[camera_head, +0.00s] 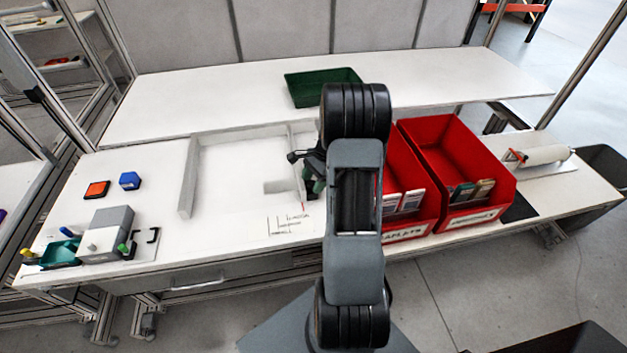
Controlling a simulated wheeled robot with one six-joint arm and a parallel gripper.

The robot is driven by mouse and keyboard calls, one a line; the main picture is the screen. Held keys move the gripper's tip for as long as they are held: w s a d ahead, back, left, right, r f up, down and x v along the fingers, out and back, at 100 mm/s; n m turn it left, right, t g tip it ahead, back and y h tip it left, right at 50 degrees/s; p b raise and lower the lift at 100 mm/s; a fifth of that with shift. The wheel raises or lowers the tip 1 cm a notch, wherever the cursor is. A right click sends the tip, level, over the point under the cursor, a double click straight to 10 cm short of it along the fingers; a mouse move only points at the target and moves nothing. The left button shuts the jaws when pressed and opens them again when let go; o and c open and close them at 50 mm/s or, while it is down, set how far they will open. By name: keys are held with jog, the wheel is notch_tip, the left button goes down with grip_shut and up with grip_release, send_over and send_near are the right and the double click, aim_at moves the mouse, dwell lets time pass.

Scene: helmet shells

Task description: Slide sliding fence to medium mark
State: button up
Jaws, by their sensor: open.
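A white fence frame stands on the table, with a left wall (188,178) and a back wall (245,132). A pale upright piece with a low foot (278,186), which looks like the sliding fence, stands at its right side, partly behind my arm. Printed lines with small lettering (288,224) lie on the table in front of it; the words are too small to read surely. A thin red mark (303,206) shows near the lines. My gripper (308,170) is open beside the fence's right part. My arm hides much of it, and I cannot tell whether it touches the fence.
Two red bins (455,150) holding packets stand right of my arm. A green tray (305,88) is on the back shelf. An orange pad (96,189), a blue block (130,180) and a grey box (106,232) sit at left. A white roll (540,156) lies far right.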

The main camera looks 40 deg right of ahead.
grip_shut()
dwell(0.6)
